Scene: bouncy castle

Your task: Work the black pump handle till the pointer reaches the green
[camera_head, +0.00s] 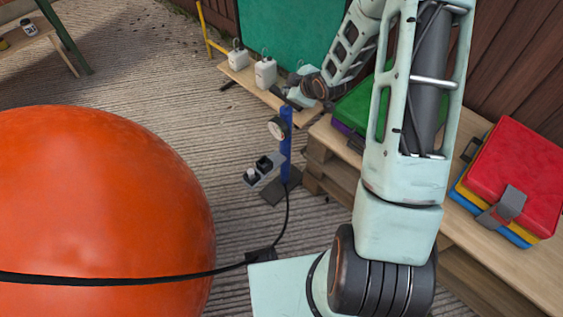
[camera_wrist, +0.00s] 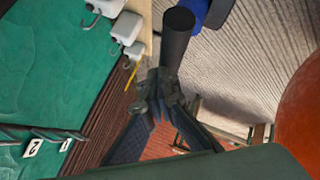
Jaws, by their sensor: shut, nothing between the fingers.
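The pump has a blue upright post (camera_head: 286,145) on a dark foot, with a round gauge (camera_head: 276,128) on its left side. The gauge's pointer is too small to read. The black pump handle (camera_wrist: 178,40) is a short dark cylinder in the wrist view, beside the blue post top (camera_wrist: 200,10). My gripper (camera_wrist: 160,90) is shut and empty, with its fingertips at the near end of the handle. I cannot tell whether they touch it. In the head view my gripper (camera_head: 288,98) is small and dark at the top of the post, where it hides most of the handle.
A big orange inflated shape (camera_head: 90,200) with a black strap fills the left. A grey box (camera_head: 262,170) is beside the post. A wooden table with a red case (camera_head: 515,165) is at right.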

